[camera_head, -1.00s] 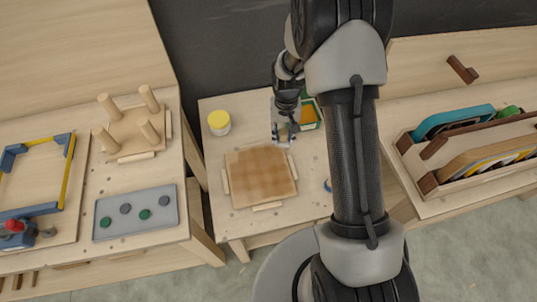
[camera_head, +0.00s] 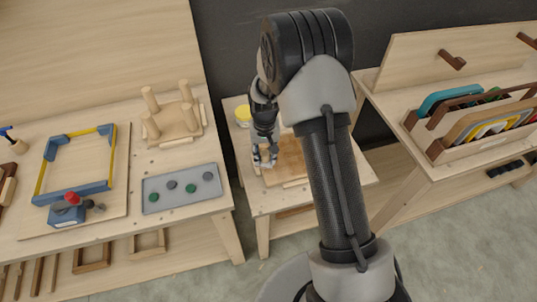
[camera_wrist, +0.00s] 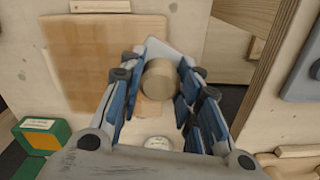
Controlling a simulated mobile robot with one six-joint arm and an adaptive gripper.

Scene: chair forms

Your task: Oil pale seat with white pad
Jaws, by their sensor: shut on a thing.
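The seat (camera_head: 291,158) is a square board on the middle bench; it also shows in the wrist view (camera_wrist: 100,60). Its face is unevenly brown, with paler wood along the top and right in the wrist view. My gripper (camera_head: 265,158) is at the seat's left edge in the head view. In the wrist view my gripper (camera_wrist: 165,70) is shut on a round tan handle (camera_wrist: 158,80). A white pad (camera_wrist: 166,48) shows partly beyond it, by the seat's right edge. The fingers hide much of the pad, and I cannot tell whether it touches the wood.
A green and yellow box (camera_wrist: 42,136) is near the seat. Wooden cleats (camera_wrist: 100,6) border the seat. The left bench holds an upturned stool (camera_head: 175,125) and a grey tray (camera_head: 182,188). A rack (camera_head: 470,125) stands right.

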